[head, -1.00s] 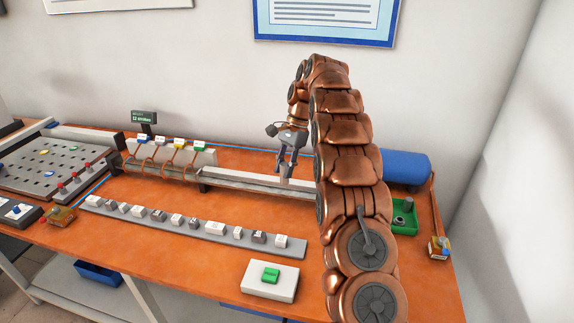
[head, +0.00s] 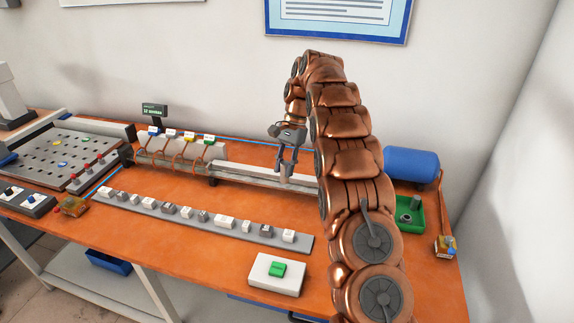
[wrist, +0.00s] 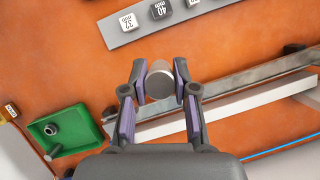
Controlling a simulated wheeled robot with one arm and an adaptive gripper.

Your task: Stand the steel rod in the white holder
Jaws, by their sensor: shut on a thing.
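My gripper (head: 286,172) hangs over the back of the orange bench, beside the long metal rail. It is shut on the steel rod (head: 285,180), a short pale grey cylinder pointing down between the fingers. In the wrist view, my gripper (wrist: 160,82) has a purple-padded finger on each side of the steel rod (wrist: 159,84), seen nearly end-on. I cannot tell for certain which thing is the white holder. A pale block (head: 208,150) with copper coils and coloured tags stands at the rail's left end.
The metal rail (head: 250,175) runs behind my arm. A green tray (head: 416,226) holding a small dark piece and a blue cylinder (head: 412,163) are at right. A strip of labelled blocks (head: 205,222) and a white box with a green button (head: 277,272) lie in front.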

